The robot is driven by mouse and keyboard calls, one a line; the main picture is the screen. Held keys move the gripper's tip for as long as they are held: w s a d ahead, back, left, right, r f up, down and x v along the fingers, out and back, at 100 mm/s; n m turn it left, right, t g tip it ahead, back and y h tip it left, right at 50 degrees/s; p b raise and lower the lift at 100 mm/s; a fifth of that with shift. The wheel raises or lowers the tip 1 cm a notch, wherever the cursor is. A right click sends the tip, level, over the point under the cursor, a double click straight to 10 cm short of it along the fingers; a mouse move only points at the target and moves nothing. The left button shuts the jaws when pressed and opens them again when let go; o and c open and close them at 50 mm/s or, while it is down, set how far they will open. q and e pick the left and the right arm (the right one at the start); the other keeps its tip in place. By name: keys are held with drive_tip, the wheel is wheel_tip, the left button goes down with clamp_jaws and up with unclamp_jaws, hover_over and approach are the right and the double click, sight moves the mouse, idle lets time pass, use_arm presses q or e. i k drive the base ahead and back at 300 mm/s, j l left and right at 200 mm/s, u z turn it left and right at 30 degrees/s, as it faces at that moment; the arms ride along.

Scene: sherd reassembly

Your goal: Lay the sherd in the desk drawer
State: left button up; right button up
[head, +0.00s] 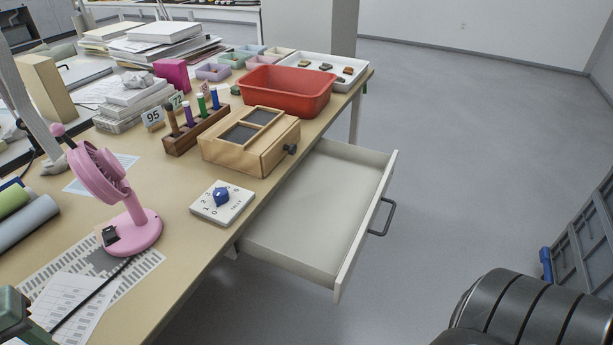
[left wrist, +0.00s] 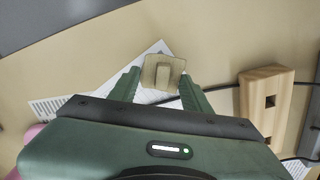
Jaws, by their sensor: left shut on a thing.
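The sherd (left wrist: 176,66) is a small tan, roughly square piece with a raised rib in its middle. My left gripper (left wrist: 160,75) is shut on it in the left wrist view, a green finger on each side, above the desk and printed sheets. In the head view only a green part of my left gripper shows at the lower left corner; its fingers and the sherd are out of frame. The desk drawer (head: 315,213) is pulled open at the desk's right side, pale and empty inside. My right gripper is in neither view.
A pink fan (head: 143,230), a white dial plate (head: 222,203) and a wooden box (head: 248,144) stand along the desk edge beside the drawer. A red tub (head: 287,98) is farther back. Grey floor lies open right of the drawer.

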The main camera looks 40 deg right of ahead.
sight(328, 205)
drive_tip(key=k+l+z, duration=0.1)
drive_tip(key=z, duration=1.5)
drive_tip(key=i+l+z, duration=0.4)
drive_tip(key=i, duration=0.15)
drive_tip(key=j, duration=0.1)
